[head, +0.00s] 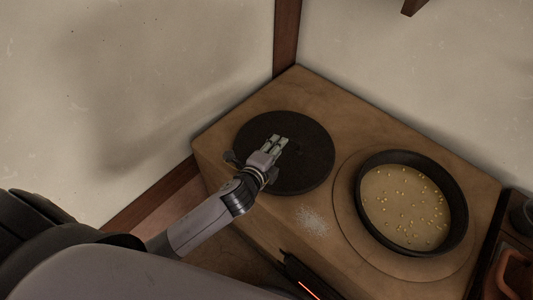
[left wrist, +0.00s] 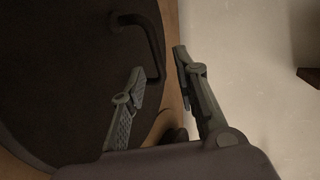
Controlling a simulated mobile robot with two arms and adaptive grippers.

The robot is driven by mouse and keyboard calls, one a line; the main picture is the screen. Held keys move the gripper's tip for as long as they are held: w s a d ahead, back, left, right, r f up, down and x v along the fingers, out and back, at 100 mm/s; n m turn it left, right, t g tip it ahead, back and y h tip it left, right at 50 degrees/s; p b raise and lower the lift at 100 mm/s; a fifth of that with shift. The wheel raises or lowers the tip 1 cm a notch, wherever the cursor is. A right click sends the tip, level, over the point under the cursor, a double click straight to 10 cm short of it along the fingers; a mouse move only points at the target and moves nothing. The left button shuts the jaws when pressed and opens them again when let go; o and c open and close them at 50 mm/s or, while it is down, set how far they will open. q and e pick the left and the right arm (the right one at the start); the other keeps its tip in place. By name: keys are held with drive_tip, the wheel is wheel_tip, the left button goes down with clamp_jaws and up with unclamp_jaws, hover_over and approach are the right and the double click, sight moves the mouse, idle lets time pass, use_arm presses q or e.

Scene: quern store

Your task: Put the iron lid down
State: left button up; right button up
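The iron lid (head: 312,170) is a flat black disc over the left side of the brown stove top (head: 345,110) in the head view. It looks level and appears to lie on the stove. My left gripper (head: 279,142) is above the lid, near its middle. In the left wrist view the lid (left wrist: 60,90) fills the left side, with its dark bar handle (left wrist: 147,38) at the top. The fingers of my left gripper (left wrist: 160,62) are apart there, with the handle's end close to the left fingertip. My right gripper is not in view.
A round black pan (head: 366,205) with yellow bits on a tan bed sits on the stove's right side. Pale powder (head: 313,221) is spilled between lid and pan. Walls meet behind the stove. A dark pot (head: 523,215) stands at the right edge.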

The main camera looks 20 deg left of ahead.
use_arm(q)
drive_tip(key=v, duration=0.5)
drive_tip(key=shift+s, duration=0.1)
